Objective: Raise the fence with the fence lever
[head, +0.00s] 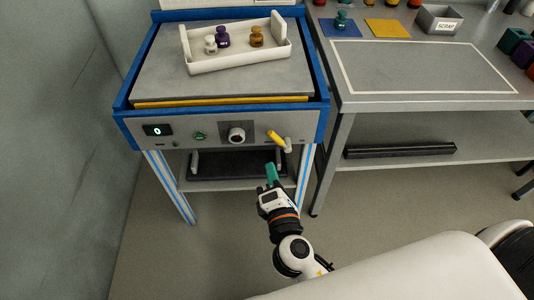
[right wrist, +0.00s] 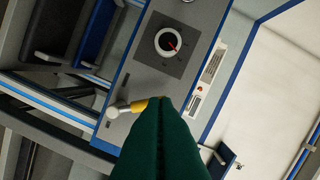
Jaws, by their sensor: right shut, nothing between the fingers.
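The fence lever (head: 275,137) has a yellow grip and a pale pivot on the right part of the machine's front panel. In the head view its grip points up and left from the pivot. It also shows in the right wrist view (right wrist: 138,105), where my fingertips hide the end of the grip. My right gripper (head: 271,172) has green fingers, shut and empty, just below the lever in the head view. In the right wrist view (right wrist: 163,102) I cannot tell whether they touch it. A yellow strip (head: 222,101), perhaps the fence, runs low along the bed's front edge. My left gripper is not in view.
The panel (head: 180,134) also carries a display reading 0, a green button and a round dial (head: 236,135). A white tray (head: 240,61) with several small bottles stands on the bed. A grey workbench (head: 420,70) stands at right, with a shelf below.

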